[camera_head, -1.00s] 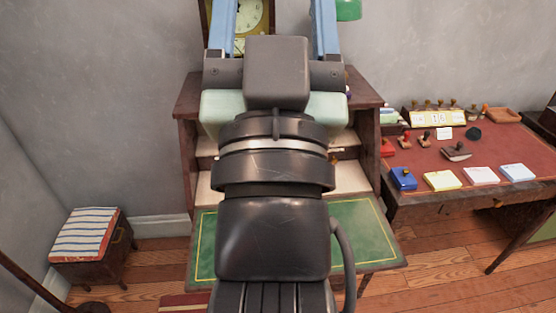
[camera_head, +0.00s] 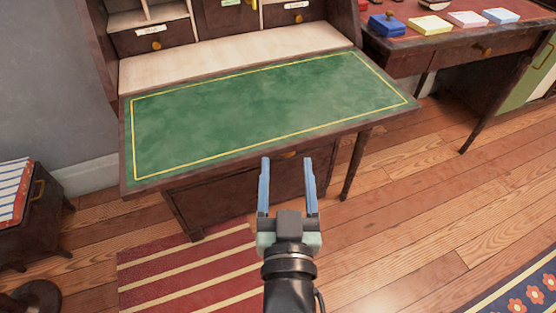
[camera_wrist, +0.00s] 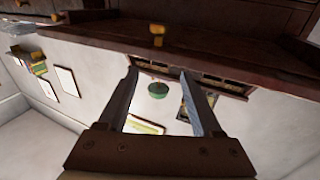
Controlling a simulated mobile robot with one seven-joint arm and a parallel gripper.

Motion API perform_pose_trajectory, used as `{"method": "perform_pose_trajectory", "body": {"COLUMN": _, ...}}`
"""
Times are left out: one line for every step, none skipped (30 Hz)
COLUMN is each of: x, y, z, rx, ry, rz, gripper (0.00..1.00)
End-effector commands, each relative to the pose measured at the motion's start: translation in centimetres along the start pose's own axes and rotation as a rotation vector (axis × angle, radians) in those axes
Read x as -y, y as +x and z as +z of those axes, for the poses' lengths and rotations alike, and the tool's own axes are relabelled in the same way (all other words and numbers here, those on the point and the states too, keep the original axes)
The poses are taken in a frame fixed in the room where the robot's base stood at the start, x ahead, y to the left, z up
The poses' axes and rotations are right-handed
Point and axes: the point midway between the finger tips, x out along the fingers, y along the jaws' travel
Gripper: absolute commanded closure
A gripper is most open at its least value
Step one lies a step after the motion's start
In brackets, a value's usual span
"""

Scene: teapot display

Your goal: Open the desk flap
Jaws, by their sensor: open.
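The desk flap (camera_head: 270,112) lies folded down and level in front of the desk, its green panel with a yellow border facing up. A small brass knob (camera_head: 289,155) shows at its front edge. My gripper (camera_head: 286,165) is open and empty, its blue fingers pointing at the flap's front edge and appearing just short of it. In the wrist view my gripper (camera_wrist: 159,76) also shows open with nothing between the fingers. A brass knob (camera_wrist: 157,34) on dark wood appears beyond the fingertips there.
The desk's small drawers (camera_head: 150,40) stand behind the flap. A red-topped table (camera_head: 470,40) with coloured pads is at the right. A striped stool (camera_head: 20,210) is at the left. A striped rug (camera_head: 190,265) and bare floorboards lie in front.

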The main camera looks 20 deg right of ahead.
Motion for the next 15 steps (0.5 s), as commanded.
{"method": "perform_pose_trajectory", "body": {"x": -0.4, "y": -0.5, "z": 2.6, "rx": 0.018, "ry": -0.004, "rz": 0.006, "gripper": 0.33}}
{"method": "perform_pose_trajectory", "body": {"x": -0.5, "y": -0.7, "z": 3.3, "rx": 0.025, "ry": -0.006, "rz": 0.008, "gripper": 0.33}}
{"method": "perform_pose_trajectory", "body": {"x": -0.6, "y": -0.9, "z": 3.9, "rx": 0.032, "ry": -0.009, "rz": 0.011, "gripper": 0.33}}
{"method": "perform_pose_trajectory", "body": {"x": -0.7, "y": -1.0, "z": 4.3, "rx": 0.037, "ry": -0.01, "rz": 0.012, "gripper": 0.33}}
{"method": "perform_pose_trajectory", "body": {"x": -0.8, "y": -1.1, "z": 4.6, "rx": 0.04, "ry": -0.011, "rz": 0.013, "gripper": 0.33}}
{"method": "perform_pose_trajectory", "body": {"x": -0.8, "y": -1.1, "z": 4.8, "rx": 0.043, "ry": -0.012, "rz": 0.014, "gripper": 0.33}}
{"method": "perform_pose_trajectory", "body": {"x": -0.9, "y": -1.1, "z": 4.8, "rx": 0.044, "ry": -0.012, "rz": 0.014, "gripper": 0.33}}
{"method": "perform_pose_trajectory", "body": {"x": -0.9, "y": -0.9, "z": 4.8, "rx": 0.044, "ry": -0.012, "rz": 0.014, "gripper": 0.33}}
{"method": "perform_pose_trajectory", "body": {"x": -0.9, "y": -0.7, "z": 4.8, "rx": 0.044, "ry": -0.012, "rz": 0.014, "gripper": 0.33}}
{"method": "perform_pose_trajectory", "body": {"x": -0.9, "y": -0.5, "z": 4.7, "rx": 0.043, "ry": -0.012, "rz": 0.014, "gripper": 0.33}}
{"method": "perform_pose_trajectory", "body": {"x": -0.8, "y": -0.2, "z": 4.7, "rx": 0.042, "ry": -0.012, "rz": 0.013, "gripper": 0.33}}
{"method": "perform_pose_trajectory", "body": {"x": -0.8, "y": 0.2, "z": 4.7, "rx": 0.042, "ry": -0.011, "rz": 0.013, "gripper": 0.33}}
{"method": "perform_pose_trajectory", "body": {"x": -0.8, "y": 0.7, "z": 4.7, "rx": 0.042, "ry": -0.011, "rz": 0.013, "gripper": 0.33}}
{"method": "perform_pose_trajectory", "body": {"x": -0.8, "y": 1.1, "z": 4.7, "rx": 0.042, "ry": -0.011, "rz": 0.013, "gripper": 0.33}}
{"method": "perform_pose_trajectory", "body": {"x": -0.8, "y": 1.7, "z": 4.7, "rx": 0.04, "ry": -0.01, "rz": 0.012, "gripper": 0.33}}
